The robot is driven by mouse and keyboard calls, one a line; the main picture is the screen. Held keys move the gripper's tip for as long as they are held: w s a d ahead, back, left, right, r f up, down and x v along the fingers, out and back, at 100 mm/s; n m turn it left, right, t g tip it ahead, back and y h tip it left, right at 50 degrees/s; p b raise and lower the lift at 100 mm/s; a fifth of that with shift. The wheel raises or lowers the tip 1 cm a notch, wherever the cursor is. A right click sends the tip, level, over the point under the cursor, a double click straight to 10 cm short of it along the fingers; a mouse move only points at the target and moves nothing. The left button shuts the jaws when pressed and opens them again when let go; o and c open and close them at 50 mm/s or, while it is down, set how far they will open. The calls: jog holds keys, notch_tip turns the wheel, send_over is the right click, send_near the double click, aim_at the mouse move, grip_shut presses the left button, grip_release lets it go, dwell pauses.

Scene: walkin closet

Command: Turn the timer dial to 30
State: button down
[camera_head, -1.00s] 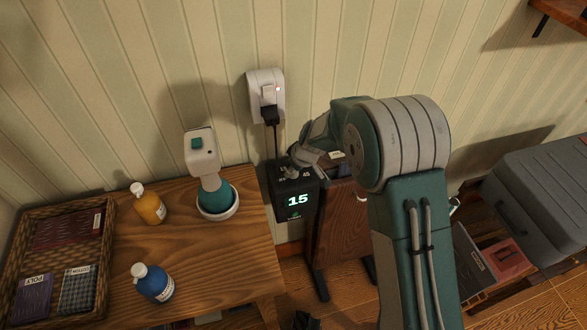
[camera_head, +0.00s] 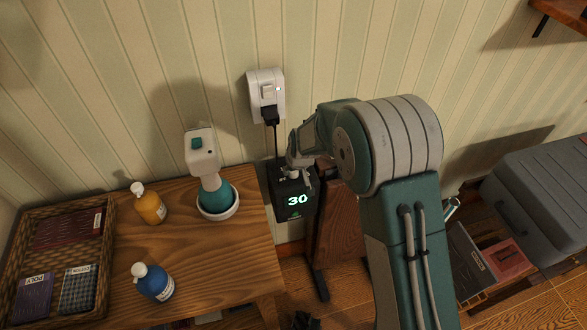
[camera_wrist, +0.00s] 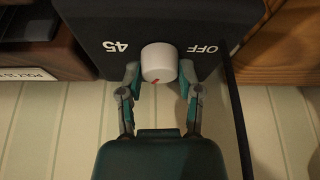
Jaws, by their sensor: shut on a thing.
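The timer (camera_head: 293,203) is a dark box beside the wooden table, and its lit display reads 30. In the wrist view its dark top face (camera_wrist: 105,25) carries the marks 45 and OFF. The white dial (camera_wrist: 159,63) with a small red pointer mark sits between those marks. My gripper (camera_wrist: 159,80) is shut on the dial, with one fingertip on each side. In the head view my gripper (camera_head: 299,171) is over the timer's top and hides most of the dial.
A white wall socket (camera_head: 266,88) with a black plug and cord is above the timer. The table (camera_head: 235,265) holds a teal and white device (camera_head: 202,150), an orange bottle (camera_head: 149,205), a blue bottle (camera_head: 153,283) and a wicker basket (camera_head: 100,262). A grey case (camera_head: 540,195) is at right.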

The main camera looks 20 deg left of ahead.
jog(key=shift+f+m+h, duration=0.15)
jog(key=shift+m+h, duration=0.15)
jog(key=shift+m, duration=0.6)
jog(key=shift+s+m, duration=0.1)
jog(key=shift+m, duration=0.2)
jog(key=shift+c, duration=1.3)
grip_release()
jog(key=shift+a, duration=0.1)
jog(key=shift+r, duration=0.45)
jog(key=v, duration=1.1)
jog(key=shift+s, duration=0.2)
